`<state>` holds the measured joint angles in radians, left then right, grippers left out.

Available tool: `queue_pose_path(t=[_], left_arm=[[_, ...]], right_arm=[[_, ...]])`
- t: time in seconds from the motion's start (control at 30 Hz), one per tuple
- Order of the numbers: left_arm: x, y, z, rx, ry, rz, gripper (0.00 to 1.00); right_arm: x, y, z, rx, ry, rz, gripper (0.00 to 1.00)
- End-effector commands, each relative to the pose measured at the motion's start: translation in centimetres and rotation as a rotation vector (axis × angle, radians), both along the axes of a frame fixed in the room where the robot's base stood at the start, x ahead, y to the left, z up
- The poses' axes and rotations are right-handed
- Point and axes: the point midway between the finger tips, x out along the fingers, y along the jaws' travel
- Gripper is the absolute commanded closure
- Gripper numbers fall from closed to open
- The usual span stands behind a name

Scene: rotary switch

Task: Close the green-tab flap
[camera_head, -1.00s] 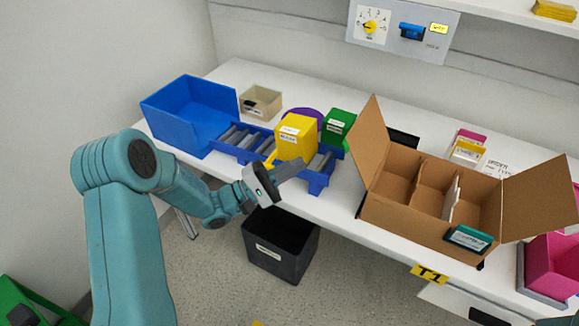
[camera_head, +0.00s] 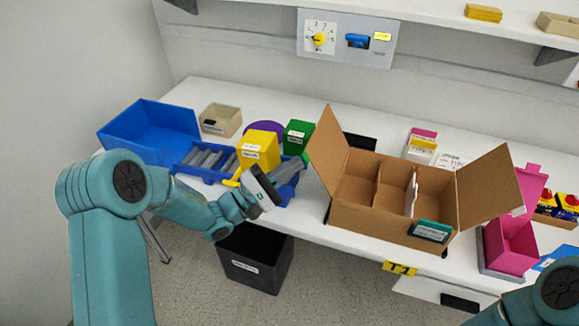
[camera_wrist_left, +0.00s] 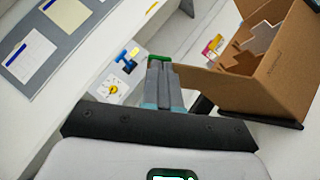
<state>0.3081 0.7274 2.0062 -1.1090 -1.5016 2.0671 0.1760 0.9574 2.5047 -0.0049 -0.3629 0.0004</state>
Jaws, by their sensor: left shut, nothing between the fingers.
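An open cardboard box (camera_head: 385,222) stands on the table with its left flap (camera_head: 329,150) and right flap (camera_head: 490,187) raised and leaning outward. A small green tab (camera_head: 307,158) shows at the front outer corner of the left flap. It also shows in the left wrist view (camera_wrist_left: 158,57), just beyond my fingertips. My left gripper (camera_head: 297,162) is shut and empty, its tips close to the green tab; I cannot tell if they touch. The left flap's edge shows to the right of the fingers in the wrist view (camera_wrist_left: 205,79). My right gripper is out of view.
A yellow bin (camera_head: 260,150) and a blue roller tray (camera_head: 285,192) lie beside my left gripper. A green bin (camera_head: 298,137) stands behind it. A pink box (camera_head: 511,245) stands right of the carton. A black bin (camera_head: 255,257) is on the floor.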

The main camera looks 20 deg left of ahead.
Motion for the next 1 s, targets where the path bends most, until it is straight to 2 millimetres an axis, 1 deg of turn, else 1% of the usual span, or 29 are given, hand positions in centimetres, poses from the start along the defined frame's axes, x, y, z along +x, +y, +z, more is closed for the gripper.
queue_pose_path(t=[0.17,0.37,0.57,0.7,1.0], left_arm=[[0.0,-0.3,0.5,0.03,-0.002,-0.001,1.0],[-0.1,-1.5,1.7,0.133,-0.007,-0.001,1.0],[-0.1,-3.6,3.2,0.302,-0.012,-0.002,1.0],[-0.2,-5.3,3.9,0.435,-0.016,-0.002,1.0],[-0.4,-9.3,4.5,0.72,-0.027,-0.003,1.0]], right_arm=[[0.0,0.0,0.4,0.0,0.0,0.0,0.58],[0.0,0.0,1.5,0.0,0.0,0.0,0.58],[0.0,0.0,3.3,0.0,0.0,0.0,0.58],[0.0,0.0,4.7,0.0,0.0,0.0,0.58],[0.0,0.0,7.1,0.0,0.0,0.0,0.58]])
